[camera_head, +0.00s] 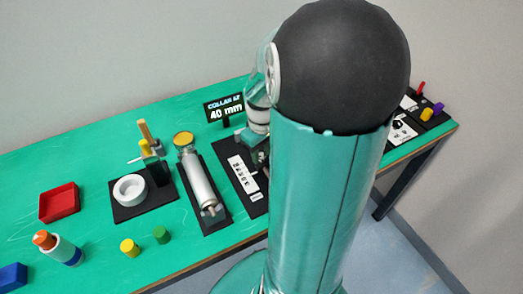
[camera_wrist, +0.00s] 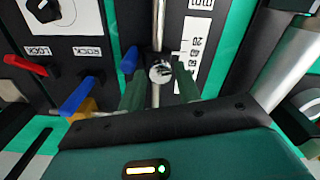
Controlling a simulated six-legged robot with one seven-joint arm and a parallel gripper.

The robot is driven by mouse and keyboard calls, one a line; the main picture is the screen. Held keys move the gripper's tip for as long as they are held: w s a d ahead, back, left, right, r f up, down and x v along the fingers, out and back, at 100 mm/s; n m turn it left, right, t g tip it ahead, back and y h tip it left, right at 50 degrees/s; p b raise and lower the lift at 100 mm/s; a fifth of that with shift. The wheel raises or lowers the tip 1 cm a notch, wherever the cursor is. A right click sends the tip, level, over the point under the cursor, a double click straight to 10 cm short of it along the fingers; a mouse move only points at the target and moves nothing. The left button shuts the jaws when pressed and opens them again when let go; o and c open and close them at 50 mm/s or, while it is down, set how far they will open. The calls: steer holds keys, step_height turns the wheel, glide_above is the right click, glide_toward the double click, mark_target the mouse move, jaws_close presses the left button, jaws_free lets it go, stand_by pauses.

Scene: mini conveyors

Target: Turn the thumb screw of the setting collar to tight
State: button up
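The setting collar (camera_wrist: 161,72) shows in the wrist view as a round silver piece on a vertical metal rod (camera_wrist: 159,25). A blue piece (camera_wrist: 130,60), perhaps its thumb screw, sticks up just left of it, beside my left finger. My gripper (camera_wrist: 158,84) is open, with one green finger on each side of the collar. I cannot tell whether either finger touches it. A white scale (camera_wrist: 196,45) with numbers runs along the right of the rod. In the head view the scale plate (camera_head: 243,174) shows, but my arm hides the collar and most of my gripper.
A sign (camera_head: 225,108) reads "COLLAR AT 40 mm". A metal cylinder (camera_head: 197,178) lies on a black plate left of the scale. A panel with a red lever (camera_wrist: 25,65) and a blue lever (camera_wrist: 82,97) is left of my gripper. A red tray (camera_head: 59,203) stands far left.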

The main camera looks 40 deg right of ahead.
steer(key=c, duration=0.7)
steer(key=shift+m, duration=0.5)
steer(key=m, duration=0.3)
steer(key=shift+m, duration=0.3)
steer(key=m, duration=0.4)
steer(key=shift+m, duration=0.3)
steer(key=m, duration=1.2)
steer(key=shift+r, duration=0.1)
